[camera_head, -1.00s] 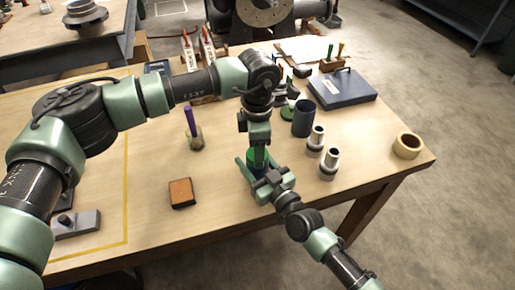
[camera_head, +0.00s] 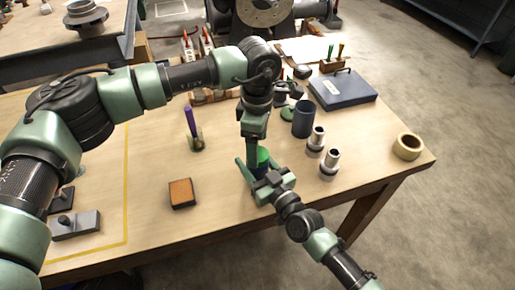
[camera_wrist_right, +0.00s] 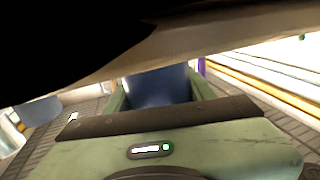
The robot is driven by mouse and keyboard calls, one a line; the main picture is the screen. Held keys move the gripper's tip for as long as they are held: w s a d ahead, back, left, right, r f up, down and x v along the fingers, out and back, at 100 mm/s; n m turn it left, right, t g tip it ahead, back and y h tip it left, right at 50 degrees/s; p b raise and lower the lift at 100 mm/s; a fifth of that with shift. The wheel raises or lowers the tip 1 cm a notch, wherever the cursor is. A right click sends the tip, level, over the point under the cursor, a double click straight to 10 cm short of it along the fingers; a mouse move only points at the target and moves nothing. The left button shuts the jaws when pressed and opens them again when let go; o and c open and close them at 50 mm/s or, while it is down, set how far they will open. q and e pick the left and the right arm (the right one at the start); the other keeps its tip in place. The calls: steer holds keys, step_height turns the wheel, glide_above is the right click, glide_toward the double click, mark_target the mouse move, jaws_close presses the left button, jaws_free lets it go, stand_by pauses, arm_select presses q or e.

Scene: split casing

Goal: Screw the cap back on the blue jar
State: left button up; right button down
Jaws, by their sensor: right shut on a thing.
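My right gripper (camera_head: 258,174) is shut on the blue jar near the table's front edge. The right wrist view shows the jar's blue side (camera_wrist_right: 158,86) between the fingers; in the head view its body is mostly hidden by the grippers.
A blue-grey cylinder (camera_head: 303,119), a green disc (camera_head: 286,114) and two metal fittings (camera_head: 329,163) stand to the right. A tape roll (camera_head: 407,146) is at the right corner. A brown block (camera_head: 182,193) and a holder with a purple stick (camera_head: 193,130) are left.

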arm_select(q)
step_height(320, 180, up, 10)
steer(key=shift+f, duration=0.15)
arm_select(e)
steer(key=shift+c, duration=2.2)
jaws_free()
steer(key=b+v, duration=0.1)
steer(key=v, duration=0.5)
steer(key=shift+s+d+f, duration=0.15)
steer(key=shift+s+d, duration=0.05)
steer(key=shift+s, duration=0.1)
arm_select(q)
steer(key=shift+f, duration=0.7)
arm_select(e)
steer(key=shift+s+d, duration=0.3)
steer(key=shift+s, duration=0.15)
